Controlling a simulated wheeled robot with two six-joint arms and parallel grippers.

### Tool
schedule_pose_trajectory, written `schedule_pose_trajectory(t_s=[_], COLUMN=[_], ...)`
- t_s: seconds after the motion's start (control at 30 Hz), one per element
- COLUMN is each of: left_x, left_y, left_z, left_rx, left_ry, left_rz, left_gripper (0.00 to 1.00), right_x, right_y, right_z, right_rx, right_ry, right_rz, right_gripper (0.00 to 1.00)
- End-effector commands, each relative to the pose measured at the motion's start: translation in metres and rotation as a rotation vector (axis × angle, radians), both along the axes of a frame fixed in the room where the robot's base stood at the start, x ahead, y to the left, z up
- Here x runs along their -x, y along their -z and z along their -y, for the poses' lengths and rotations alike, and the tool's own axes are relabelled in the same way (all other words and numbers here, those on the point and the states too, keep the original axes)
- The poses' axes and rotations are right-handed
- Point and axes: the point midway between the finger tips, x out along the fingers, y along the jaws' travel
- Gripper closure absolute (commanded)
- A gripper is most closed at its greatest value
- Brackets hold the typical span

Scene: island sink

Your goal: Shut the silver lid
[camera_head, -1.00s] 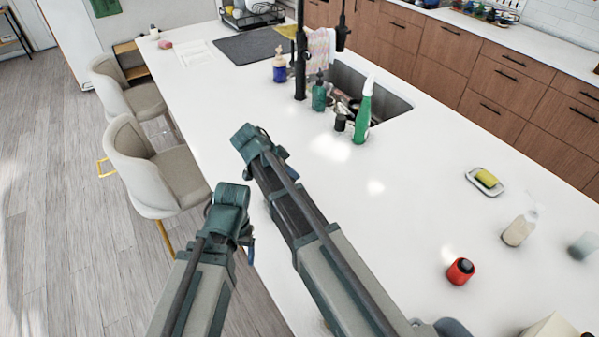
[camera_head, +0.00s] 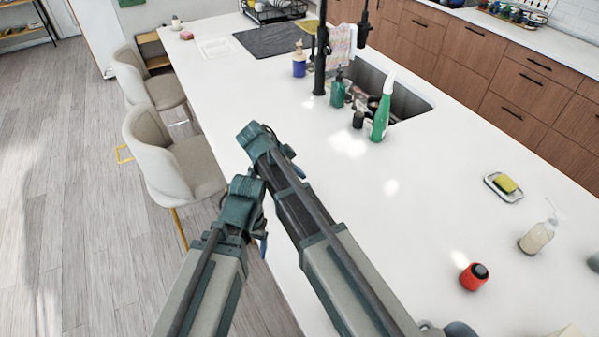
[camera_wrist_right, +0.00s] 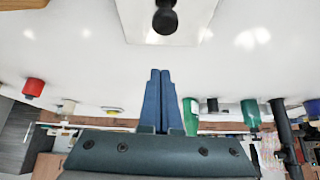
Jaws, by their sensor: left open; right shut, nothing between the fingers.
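I cannot make out a silver lid in either view. My right gripper (camera_head: 272,150) is above the left edge of the white island top (camera_head: 330,205) in the head view. In the right wrist view its blue fingers (camera_wrist_right: 157,100) are together with nothing between them. My left gripper (camera_head: 250,208) is just left of and below it, beside the counter edge. It is open and empty, its fingers mostly hidden by its own housing. A pale panel with a dark round knob (camera_wrist_right: 165,20) shows at the top of the wrist view; I cannot tell what it belongs to.
The sink (camera_head: 400,95) has a green spray bottle (camera_head: 381,118) and a teal soap bottle (camera_head: 338,90) beside it. A red can (camera_head: 474,277), a soap dispenser (camera_head: 537,237) and a sponge dish (camera_head: 504,187) stand right. Chairs (camera_head: 170,160) line the left. The counter's middle is clear.

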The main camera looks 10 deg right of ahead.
Motion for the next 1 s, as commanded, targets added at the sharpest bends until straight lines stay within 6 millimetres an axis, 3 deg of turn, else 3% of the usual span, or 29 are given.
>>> schedule_pose_trajectory(t_s=[1.0], left_x=[0.000], left_y=[-0.023], left_z=[0.000], left_rx=[0.000], left_ry=[0.001], left_rz=[0.000], left_gripper=[0.26], right_x=[-0.001], right_y=[-0.023], right_z=[0.003], right_rx=[0.000], right_ry=[0.001], right_rz=[0.001], right_gripper=[1.00])
